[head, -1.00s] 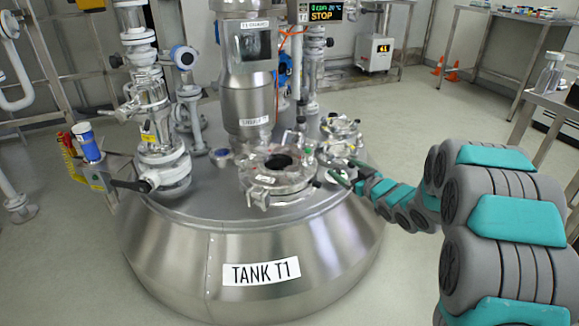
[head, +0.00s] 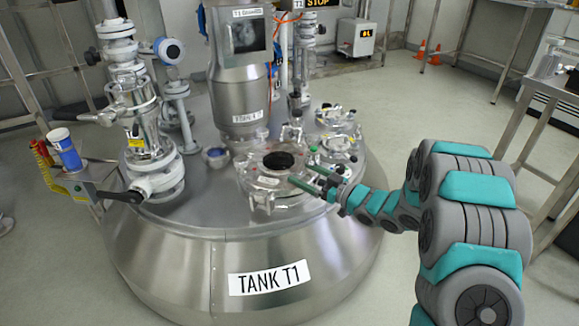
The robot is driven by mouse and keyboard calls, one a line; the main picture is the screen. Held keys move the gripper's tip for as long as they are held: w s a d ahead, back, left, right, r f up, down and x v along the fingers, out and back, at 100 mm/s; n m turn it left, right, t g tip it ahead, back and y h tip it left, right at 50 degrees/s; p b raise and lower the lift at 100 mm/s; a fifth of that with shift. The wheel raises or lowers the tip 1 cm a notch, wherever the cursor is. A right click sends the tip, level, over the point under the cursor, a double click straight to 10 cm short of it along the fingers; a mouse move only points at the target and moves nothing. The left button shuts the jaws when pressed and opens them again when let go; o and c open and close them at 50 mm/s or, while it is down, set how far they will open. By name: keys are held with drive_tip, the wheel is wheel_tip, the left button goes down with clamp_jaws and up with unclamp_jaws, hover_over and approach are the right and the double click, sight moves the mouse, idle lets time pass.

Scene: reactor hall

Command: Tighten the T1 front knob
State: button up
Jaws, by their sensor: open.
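Tank T1 (head: 180,262) is a large steel vessel with a white "TANK T1" label on its front. On its top is a round manway lid (head: 262,200) with a dark round opening and small clamps and knobs around its rim. The T1 front knob is too small to tell apart from the other fittings on the rim. My gripper (head: 298,174) reaches in from the right, with its green fingers apart at the right side of the lid. I cannot tell whether the fingers touch a fitting there. Nothing is seen held between them.
A small shelf holds a blue container (head: 66,150). A table (head: 560,85) stands at the right. Floor is clear between.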

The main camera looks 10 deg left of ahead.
sight(291, 167)
drive_tip(key=shift+x, duration=2.7)
drive_tip(key=c, duration=1.4)
